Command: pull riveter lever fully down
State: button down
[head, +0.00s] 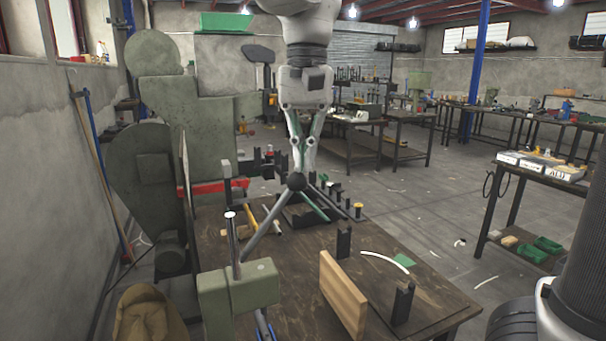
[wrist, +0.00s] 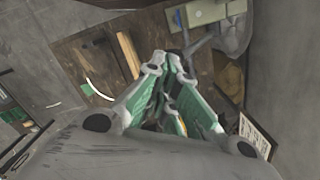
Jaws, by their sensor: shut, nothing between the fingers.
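The riveter (head: 237,290) is a pale green press in the lower left of the head view, standing at the table's left side. Its lever (head: 268,221) is a grey rod that slants up and right from the press to a black ball knob (head: 296,182). My gripper (head: 298,172) is shut and empty, pointing down with its fingertips right at or just above the knob. I cannot tell if they touch. In the wrist view the closed fingertips (wrist: 174,58) overlap the dark knob, and the press (wrist: 207,11) shows at the top.
The wooden table (head: 440,306) holds a wooden board (head: 343,295), black uprights (head: 403,302) and a green flat piece (head: 404,260). A big green machine (head: 185,120) stands at the left. A side table (head: 545,176) is at the right.

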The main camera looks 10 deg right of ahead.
jog(key=shift+w+d+f, duration=0.2)
jog(key=shift+d+f, duration=0.3)
jog(key=shift+d, duration=0.2)
jog(key=shift+w+d+f, duration=0.2)
jog(key=shift+d+f, duration=0.3)
jog(key=shift+d, duration=0.2)
jog(key=shift+w+d+f, duration=0.2)
jog(key=shift+d+f, duration=0.35)
jog(key=shift+d, duration=0.15)
jog(key=shift+d, duration=0.1)
jog(key=shift+w+d+f, duration=0.2)
jog(key=shift+d+f, duration=0.3)
jog(key=shift+d, duration=0.15)
